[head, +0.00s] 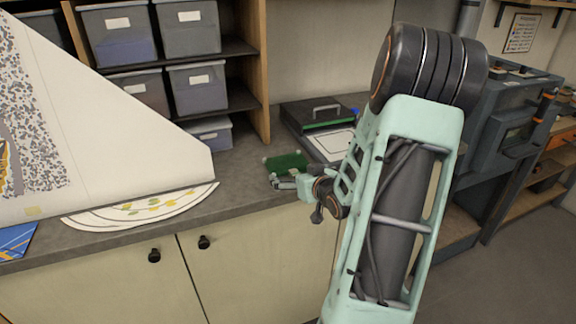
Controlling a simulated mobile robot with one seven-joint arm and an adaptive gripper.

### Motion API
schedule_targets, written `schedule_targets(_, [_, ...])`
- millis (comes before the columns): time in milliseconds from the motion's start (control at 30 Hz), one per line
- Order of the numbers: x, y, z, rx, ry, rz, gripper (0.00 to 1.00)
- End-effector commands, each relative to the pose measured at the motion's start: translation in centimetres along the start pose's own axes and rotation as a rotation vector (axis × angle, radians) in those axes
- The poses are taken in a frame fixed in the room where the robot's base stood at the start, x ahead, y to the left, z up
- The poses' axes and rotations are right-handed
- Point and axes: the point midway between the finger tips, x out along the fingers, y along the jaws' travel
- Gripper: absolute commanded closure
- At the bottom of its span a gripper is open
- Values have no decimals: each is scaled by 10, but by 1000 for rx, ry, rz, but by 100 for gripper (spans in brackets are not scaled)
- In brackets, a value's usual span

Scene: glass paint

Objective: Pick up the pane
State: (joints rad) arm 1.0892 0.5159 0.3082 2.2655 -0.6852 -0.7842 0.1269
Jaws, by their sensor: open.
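A small dark green flat piece (286,161), which looks like the pane, is on the grey counter near its front, left of the black-framed case. My gripper (278,179) is at the near side of the green piece, low over the counter edge. Its fingers are small in the view and look empty. Whether they touch the piece or stand apart from it I cannot tell. My pale green arm fills the right middle of the view and hides part of the counter behind it.
A black case (322,112) with a handle and a white sheet stand behind the green piece. Shelves with grey bins (199,88) rise at the back left. A large white board (110,120) and a curved patterned sheet (150,211) cover the counter's left. Cabinet doors (110,285) are below.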

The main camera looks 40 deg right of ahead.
Motion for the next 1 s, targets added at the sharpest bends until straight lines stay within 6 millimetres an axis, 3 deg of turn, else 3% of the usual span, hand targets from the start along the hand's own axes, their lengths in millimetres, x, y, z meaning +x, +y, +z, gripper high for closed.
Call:
schedule_targets(333, [7,0,0,0,-1,1,1])
schedule_targets(1000, [7,0,0,0,-1,1,75])
